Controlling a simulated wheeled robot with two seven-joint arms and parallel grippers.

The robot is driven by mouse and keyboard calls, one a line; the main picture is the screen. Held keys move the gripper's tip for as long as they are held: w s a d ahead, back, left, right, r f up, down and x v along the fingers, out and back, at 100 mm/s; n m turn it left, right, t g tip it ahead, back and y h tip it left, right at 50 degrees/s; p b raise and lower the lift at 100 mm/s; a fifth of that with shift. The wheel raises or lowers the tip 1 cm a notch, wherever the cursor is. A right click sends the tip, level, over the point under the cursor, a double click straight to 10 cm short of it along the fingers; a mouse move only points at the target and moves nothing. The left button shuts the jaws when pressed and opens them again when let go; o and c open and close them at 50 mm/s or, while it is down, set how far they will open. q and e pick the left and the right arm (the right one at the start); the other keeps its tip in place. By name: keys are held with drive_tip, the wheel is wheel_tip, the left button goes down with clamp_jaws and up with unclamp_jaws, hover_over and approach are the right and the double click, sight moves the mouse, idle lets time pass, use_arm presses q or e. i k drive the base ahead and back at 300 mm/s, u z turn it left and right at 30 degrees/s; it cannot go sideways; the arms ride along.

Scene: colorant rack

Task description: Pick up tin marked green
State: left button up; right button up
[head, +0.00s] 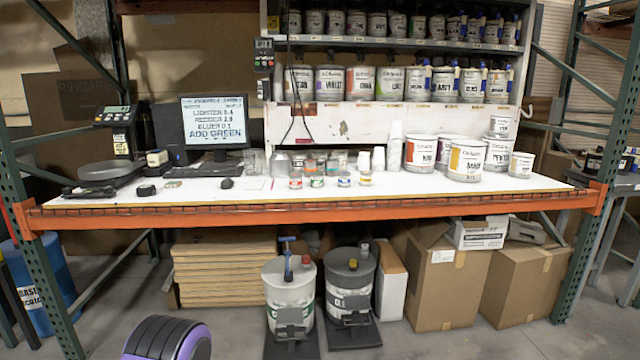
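Larger lettered tins stand on the shelf above, one labelled violet (329,84). Neither gripper shows; only a purple and black part of mine is at the bottom left.
A monitor (214,121) reading "ADD GREEN" and a scale (110,170) stand on the left of the table (420,185). Large paint cans (467,160) stand on the right. An orange beam (330,208) runs along the front edge. Bins (290,292) and boxes (437,285) sit below.

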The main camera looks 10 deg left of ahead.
sight(317, 177)
drive_tip(key=z, duration=0.55)
drive_tip(key=i, duration=0.8)
drive_tip(key=z, duration=0.6)
drive_tip(key=i, duration=1.1)
drive_tip(key=u, duration=0.95)
drive_tip(key=i, duration=0.7)
drive_tip(key=u, duration=0.7)
